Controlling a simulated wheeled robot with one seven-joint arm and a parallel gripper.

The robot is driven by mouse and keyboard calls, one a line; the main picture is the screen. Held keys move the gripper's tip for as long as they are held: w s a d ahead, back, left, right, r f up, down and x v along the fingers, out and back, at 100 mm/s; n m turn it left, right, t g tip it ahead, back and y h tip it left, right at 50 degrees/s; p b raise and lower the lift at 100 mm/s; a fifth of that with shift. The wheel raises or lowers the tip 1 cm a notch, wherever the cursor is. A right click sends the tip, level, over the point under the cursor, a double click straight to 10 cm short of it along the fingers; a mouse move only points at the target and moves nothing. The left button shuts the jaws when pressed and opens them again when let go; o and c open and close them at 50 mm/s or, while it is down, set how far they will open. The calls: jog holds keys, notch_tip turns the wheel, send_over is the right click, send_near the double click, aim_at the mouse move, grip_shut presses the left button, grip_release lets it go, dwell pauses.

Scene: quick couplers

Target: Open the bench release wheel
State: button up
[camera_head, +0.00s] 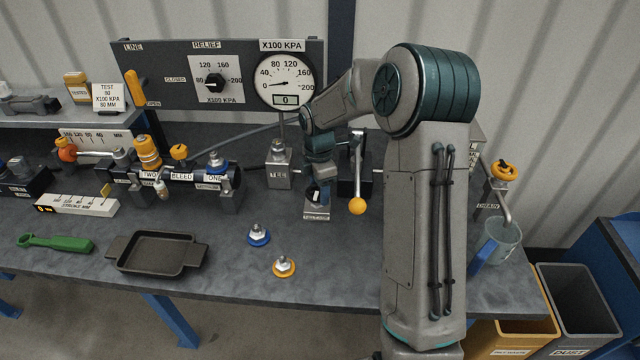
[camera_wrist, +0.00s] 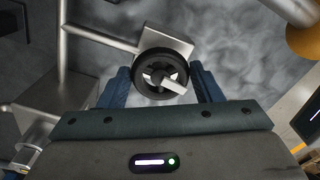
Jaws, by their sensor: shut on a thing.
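The bench release wheel is a small black handwheel (camera_wrist: 150,80) with a pale metal piece across its hub, on a grey metal block (camera_wrist: 176,46) in the wrist view. The blue fingers of my gripper (camera_wrist: 159,72) stand on its left and right sides and are shut on it. In the head view my gripper (camera_head: 317,190) points down at a small grey block (camera_head: 317,213) on the bench, right of the relief unit's post. There the fingers and wrist mostly hide the wheel. How far the wheel is turned cannot be told.
A lever with a yellow ball (camera_head: 357,206) stands close to the right of my gripper. The gauge (camera_head: 284,84) and panel are behind. A grey metal block (camera_head: 279,165) stands to the left. Blue (camera_head: 258,235) and yellow (camera_head: 284,267) couplers and a dark tray (camera_head: 157,253) lie in front.

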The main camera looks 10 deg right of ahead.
aim_at(319, 190)
jog(key=shift+n, duration=0.7)
jog(key=o, duration=1)
jog(key=shift+a, duration=0.1)
jog(key=shift+r, duration=0.1)
notch_tip(319, 190, up, 14)
jog(key=shift+f+b, duration=0.15)
jog(key=shift+b, duration=0.15)
